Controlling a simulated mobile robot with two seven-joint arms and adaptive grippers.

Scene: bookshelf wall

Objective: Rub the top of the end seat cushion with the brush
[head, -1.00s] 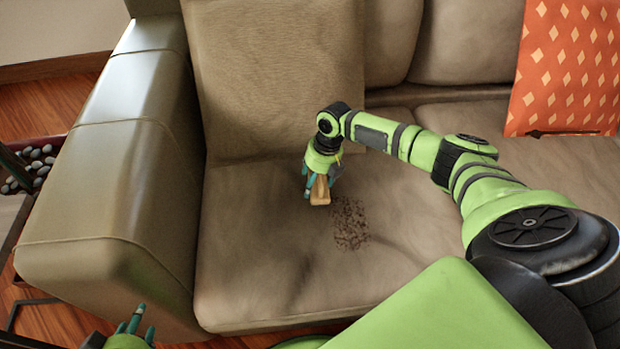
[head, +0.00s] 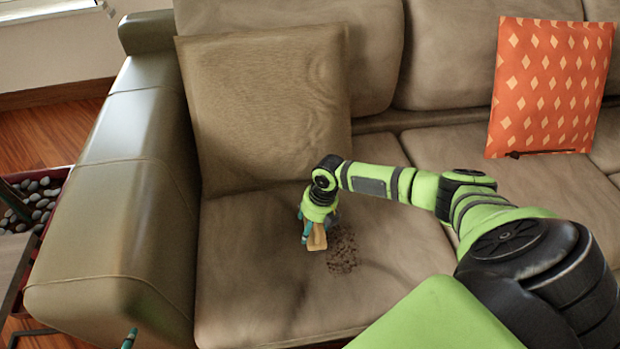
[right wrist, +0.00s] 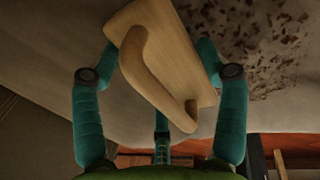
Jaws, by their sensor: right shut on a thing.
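The end seat cushion (head: 245,290) is tan, at the left end of the sofa, with a dark speckled patch of dirt (head: 343,252) on its top. My right gripper (head: 313,232) is shut on the wooden brush (head: 317,238), just left of the patch. In the right wrist view, the teal fingers grip the brush (right wrist: 165,60) on both sides; its curved handle faces the camera and the dirt (right wrist: 260,40) lies beyond it to the right. The brush's underside is hidden, so I cannot tell whether it touches the cushion. Only a fingertip of my left gripper (head: 129,339) shows at the bottom edge.
The sofa's left armrest (head: 110,220) borders the cushion. A tan back pillow (head: 265,110) leans behind it. An orange diamond-patterned pillow (head: 550,90) rests farther right, with a dark thin object at its foot. A box of grey stones (head: 42,200) stands left of the armrest.

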